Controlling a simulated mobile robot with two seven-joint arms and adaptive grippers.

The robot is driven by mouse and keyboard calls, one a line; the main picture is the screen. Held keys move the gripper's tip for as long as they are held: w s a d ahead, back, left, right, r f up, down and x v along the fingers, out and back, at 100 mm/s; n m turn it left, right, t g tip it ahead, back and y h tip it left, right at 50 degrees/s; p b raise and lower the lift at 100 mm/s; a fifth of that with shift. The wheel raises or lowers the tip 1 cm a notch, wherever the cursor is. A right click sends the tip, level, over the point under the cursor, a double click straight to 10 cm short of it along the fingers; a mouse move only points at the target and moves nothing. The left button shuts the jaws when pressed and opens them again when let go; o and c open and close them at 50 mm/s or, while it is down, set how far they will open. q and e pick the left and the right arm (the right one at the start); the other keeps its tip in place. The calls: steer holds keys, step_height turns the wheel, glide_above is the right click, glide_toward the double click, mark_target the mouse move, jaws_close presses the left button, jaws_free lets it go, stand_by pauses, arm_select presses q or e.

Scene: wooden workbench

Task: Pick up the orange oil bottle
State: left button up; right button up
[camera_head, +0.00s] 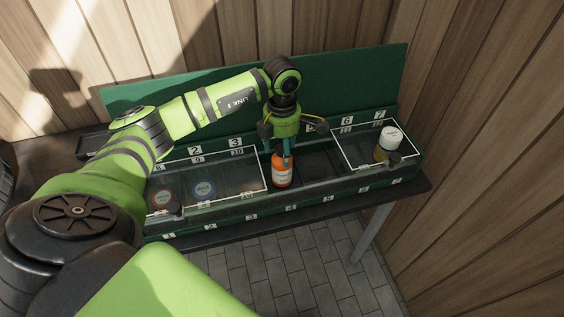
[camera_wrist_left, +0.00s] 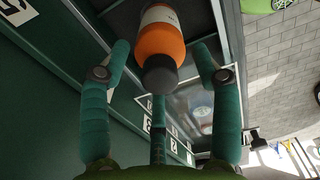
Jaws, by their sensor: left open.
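The orange oil bottle (camera_head: 282,172) has a white label and a dark cap and stands upright in a middle compartment of the green case (camera_head: 330,190). In the left wrist view the bottle (camera_wrist_left: 162,40) shows with its dark cap toward the camera. My left gripper (camera_head: 284,150) is above the bottle, pointing down. Its green fingers (camera_wrist_left: 162,75) are open on either side of the cap, with clear gaps, and a third finger shows below the cap. The fingers do not visibly touch the bottle. My right gripper is not in view.
A yellowish bottle with a white cap (camera_head: 389,142) stands in the right compartment. Two round items, reddish (camera_head: 162,198) and blue (camera_head: 204,190), lie under the clear left cover. The compartment right of the orange bottle (camera_head: 318,165) looks empty. A green board (camera_head: 345,75) rises behind.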

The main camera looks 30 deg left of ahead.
arm_select(q)
jaws_close()
steer(key=shift+s, duration=0.1)
